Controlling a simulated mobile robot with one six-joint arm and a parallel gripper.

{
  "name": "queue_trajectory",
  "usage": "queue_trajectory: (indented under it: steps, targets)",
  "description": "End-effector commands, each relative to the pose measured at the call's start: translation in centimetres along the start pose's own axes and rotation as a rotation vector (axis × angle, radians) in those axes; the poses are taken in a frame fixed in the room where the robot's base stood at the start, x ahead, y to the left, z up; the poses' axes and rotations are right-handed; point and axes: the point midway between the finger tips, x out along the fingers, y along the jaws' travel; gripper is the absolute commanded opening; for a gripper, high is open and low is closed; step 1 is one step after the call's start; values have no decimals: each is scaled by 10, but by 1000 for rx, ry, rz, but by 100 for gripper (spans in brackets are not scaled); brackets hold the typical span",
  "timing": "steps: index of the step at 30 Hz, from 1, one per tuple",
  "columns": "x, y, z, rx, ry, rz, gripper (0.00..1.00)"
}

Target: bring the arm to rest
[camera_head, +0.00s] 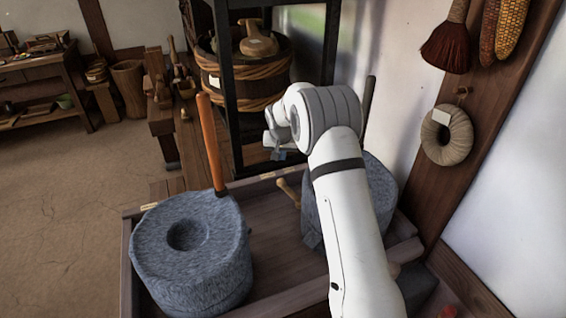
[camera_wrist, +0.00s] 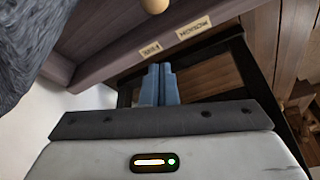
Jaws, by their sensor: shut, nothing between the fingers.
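My white arm reaches up from the bottom right of the head view, in front of the right stone quern. My gripper (camera_wrist: 160,84) shows in the wrist view as two blue-grey fingers pressed together with nothing between them. In the head view the gripper (camera_head: 279,154) is small and partly hidden by my wrist, above the back edge of the wooden tray (camera_head: 290,298). In the wrist view the fingers lie over the dark frame beyond the tray's labelled edge.
A grey quern (camera_head: 188,250) with an orange handle (camera_head: 211,140) stands in the tray at left. A second quern (camera_head: 378,190) is partly hidden behind my arm. A black frame (camera_head: 230,90) and wooden tub (camera_head: 245,75) stand behind. Floor (camera_head: 60,190) at left is clear.

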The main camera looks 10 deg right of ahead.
Motion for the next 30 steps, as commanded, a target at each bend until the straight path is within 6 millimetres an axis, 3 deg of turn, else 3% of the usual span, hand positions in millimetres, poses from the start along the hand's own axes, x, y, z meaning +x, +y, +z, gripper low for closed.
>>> queue_trajectory:
  steps: [3, 8, 11, 20, 30]
  targets:
    - [-19, -1, -1, 0, 3, -1, 0]
    - [-33, 0, -1, 0, 3, -1, 0]
    - [-54, 5, 0, -5, 0, -1, 0]
    - [-181, 40, 30, -41, -27, -3, 0]
    - [-312, 83, 100, -93, -66, -11, 0]
